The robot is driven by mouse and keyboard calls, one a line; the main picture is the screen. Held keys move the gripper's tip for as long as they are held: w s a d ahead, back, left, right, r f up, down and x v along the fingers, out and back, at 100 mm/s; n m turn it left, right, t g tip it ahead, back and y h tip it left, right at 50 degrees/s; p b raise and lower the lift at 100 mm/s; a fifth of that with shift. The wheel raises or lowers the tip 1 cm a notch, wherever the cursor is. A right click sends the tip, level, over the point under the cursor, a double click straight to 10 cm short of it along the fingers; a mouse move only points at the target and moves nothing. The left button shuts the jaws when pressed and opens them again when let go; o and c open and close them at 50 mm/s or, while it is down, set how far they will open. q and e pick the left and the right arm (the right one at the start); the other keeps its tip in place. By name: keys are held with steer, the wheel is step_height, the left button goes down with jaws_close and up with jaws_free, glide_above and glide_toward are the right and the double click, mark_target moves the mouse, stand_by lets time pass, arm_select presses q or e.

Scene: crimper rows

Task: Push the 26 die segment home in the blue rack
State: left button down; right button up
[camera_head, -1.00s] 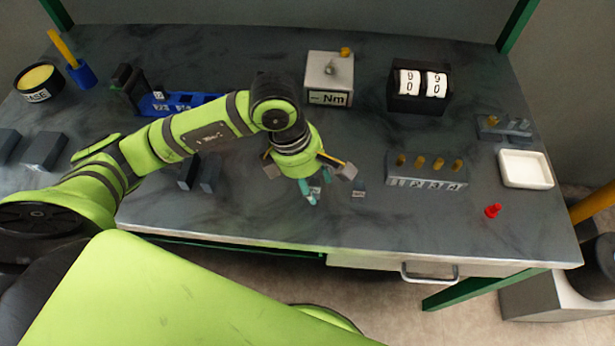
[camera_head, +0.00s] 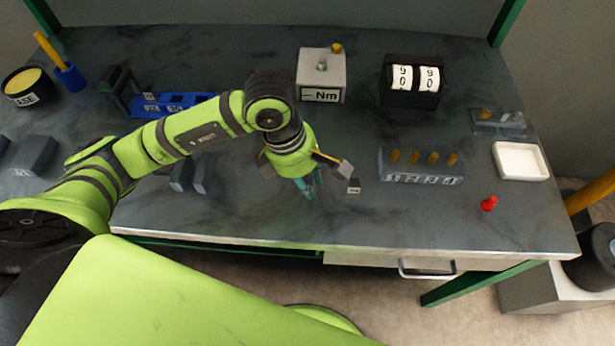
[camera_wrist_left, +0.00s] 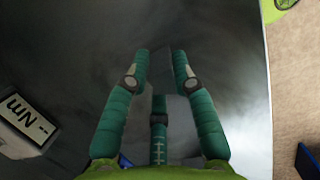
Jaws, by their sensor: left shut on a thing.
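The blue rack (camera_head: 205,98) lies at the back left of the bench in the head view, with small labelled pieces in it; I cannot read their numbers surely. My left gripper (camera_head: 309,188) is low over the bench's front middle, well to the right of and nearer than the rack. Its teal fingers, also in the left wrist view (camera_wrist_left: 161,88), are shut on a small piece, apparently a die segment, mostly hidden by the fingers. Its label cannot be read. A small labelled block (camera_head: 353,186) lies on the bench just right of the fingers. My right gripper is out of view.
The Nm box (camera_head: 321,76) and black counter (camera_head: 411,82) stand at the back. A numbered grey block (camera_head: 421,166), white tray (camera_head: 521,161) and red piece (camera_head: 489,203) are at right. Dark blocks (camera_head: 190,174) lie left of the gripper. The front middle is mostly clear.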

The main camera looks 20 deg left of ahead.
mark_target(311, 177)
arm_select(q)
steer(key=shift+d+p+v, duration=0.2)
steer(key=shift+p+v, duration=0.2)
steer(key=shift+v, duration=0.45)
steer(key=shift+d+p+v, duration=0.2)
steer(key=shift+p+v, duration=0.2)
steer(key=shift+v, duration=0.5)
steer(key=shift+w+r, duration=0.1)
steer(key=shift+w+r, duration=0.1)
